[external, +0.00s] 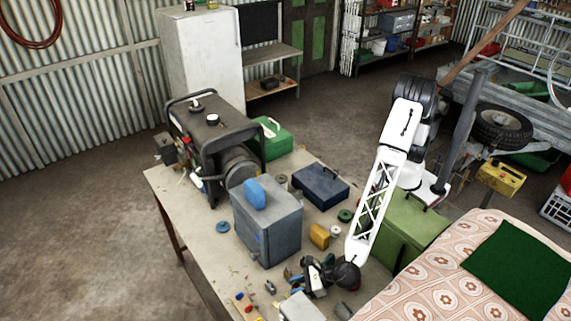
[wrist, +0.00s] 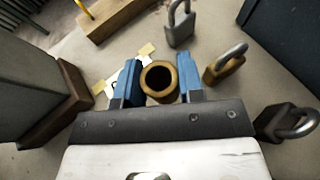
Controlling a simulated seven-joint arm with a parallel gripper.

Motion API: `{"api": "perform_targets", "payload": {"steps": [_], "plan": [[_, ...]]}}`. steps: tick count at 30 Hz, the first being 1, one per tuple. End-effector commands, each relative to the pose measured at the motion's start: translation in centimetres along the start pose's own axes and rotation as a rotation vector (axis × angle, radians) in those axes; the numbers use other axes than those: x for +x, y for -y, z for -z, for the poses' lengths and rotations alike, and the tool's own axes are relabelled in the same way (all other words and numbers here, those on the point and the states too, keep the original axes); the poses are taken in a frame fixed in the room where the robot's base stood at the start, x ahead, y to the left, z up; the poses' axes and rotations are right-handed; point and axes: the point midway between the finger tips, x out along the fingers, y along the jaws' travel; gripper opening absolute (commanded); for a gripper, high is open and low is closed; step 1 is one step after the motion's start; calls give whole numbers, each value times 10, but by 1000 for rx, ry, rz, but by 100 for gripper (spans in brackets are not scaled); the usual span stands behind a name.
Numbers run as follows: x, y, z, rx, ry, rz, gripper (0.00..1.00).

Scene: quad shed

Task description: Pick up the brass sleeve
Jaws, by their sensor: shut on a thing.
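The brass sleeve (wrist: 146,82) is a short, thick brown-gold tube with a dark round bore. In the wrist view it sits between the two blue fingertips of my gripper (wrist: 160,80), with its open end facing the camera. My gripper is shut on it. In the external view my gripper (external: 296,277) is low over the front of the workbench (external: 225,265); the sleeve cannot be made out there. I cannot tell whether the sleeve touches the bench top.
A grey padlock (wrist: 180,28), a brass padlock (wrist: 224,66) and a dark padlock (wrist: 284,122) lie close around my gripper. Yellow-tagged keys lie left of it. A large grey-blue container (external: 268,225) and a yellow block (external: 319,236) stand behind.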

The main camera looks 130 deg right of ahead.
Motion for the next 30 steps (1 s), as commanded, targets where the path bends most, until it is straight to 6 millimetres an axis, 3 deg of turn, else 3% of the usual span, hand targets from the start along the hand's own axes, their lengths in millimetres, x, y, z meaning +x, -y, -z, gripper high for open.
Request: {"api": "perform_targets", "payload": {"steps": [24, 30], "plan": [[-71, 0, -172, 3, 2, -1, 8], [-85, 0, -205, 2, 2, -1, 8]]}}
